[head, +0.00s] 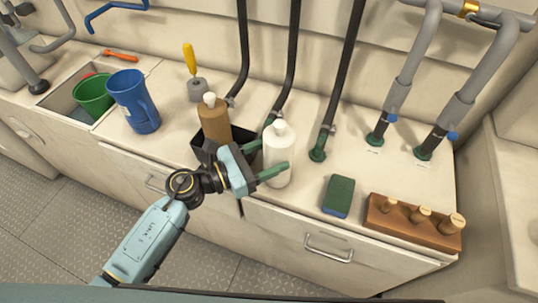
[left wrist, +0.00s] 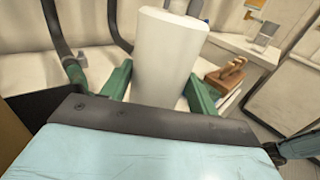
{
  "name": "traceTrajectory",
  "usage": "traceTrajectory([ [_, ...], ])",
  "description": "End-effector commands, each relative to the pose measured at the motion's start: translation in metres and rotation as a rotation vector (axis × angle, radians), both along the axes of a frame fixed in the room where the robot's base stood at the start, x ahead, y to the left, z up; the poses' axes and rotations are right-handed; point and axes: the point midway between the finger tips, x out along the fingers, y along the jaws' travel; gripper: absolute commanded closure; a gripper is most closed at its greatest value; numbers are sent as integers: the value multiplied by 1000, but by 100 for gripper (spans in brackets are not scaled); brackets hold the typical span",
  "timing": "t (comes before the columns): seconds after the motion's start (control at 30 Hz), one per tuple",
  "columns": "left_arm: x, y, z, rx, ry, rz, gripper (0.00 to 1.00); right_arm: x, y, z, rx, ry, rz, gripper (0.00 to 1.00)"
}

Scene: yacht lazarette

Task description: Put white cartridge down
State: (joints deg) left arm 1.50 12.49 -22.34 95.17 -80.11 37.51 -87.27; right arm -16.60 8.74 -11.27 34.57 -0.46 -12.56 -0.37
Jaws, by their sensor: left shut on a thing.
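The white cartridge (head: 279,157) is a white bottle shape with a small cap, roughly upright at the counter's front edge in the head view. My left gripper (head: 268,162) is shut on its body, with a green finger on each side. In the left wrist view the cartridge (left wrist: 165,60) stands between the green fingers of my left gripper (left wrist: 160,92). I cannot tell whether its base touches the counter. A black open holder (head: 205,153) is just left of it, partly hidden by my gripper, with a brown bottle (head: 215,121) in it. My right gripper is not in view.
A green-and-blue sponge (head: 339,196) and a wooden block with pegs (head: 400,227) are to the right. A blue jug (head: 133,101), green cup (head: 93,96) and yellow-handled tool (head: 191,62) are left. Hoses rise behind. Bare counter (head: 305,180) lies between cartridge and sponge.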

Motion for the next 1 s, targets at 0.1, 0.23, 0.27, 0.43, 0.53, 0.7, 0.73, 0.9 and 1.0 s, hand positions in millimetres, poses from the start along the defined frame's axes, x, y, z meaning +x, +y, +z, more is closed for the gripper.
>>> traceTrajectory([
  [0.1, 0, 0, -1, 0, -1, 0, 38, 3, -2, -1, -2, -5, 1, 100],
  [0.23, 0, 0, -1, 0, -1, -1, 21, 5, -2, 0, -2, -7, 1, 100],
  [0.27, 0, 0, -1, 0, -1, -1, 19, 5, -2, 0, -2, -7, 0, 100],
  [0.43, 0, 0, 0, 0, -1, -1, 19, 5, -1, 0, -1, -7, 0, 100],
  [0.53, 0, 0, 0, 0, -1, 0, 19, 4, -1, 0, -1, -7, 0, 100],
  [0.7, -7, 13, -1, 3, 1, 1, 19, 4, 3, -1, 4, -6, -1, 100],
  [0.73, -9, 18, -1, 4, 1, 1, 19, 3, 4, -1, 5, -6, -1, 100],
  [0.9, -28, 50, -2, 5, 1, 0, 19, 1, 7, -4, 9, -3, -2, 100],
  [1.0, -39, 68, -2, 3, 3, 0, 19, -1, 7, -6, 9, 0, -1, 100],
])
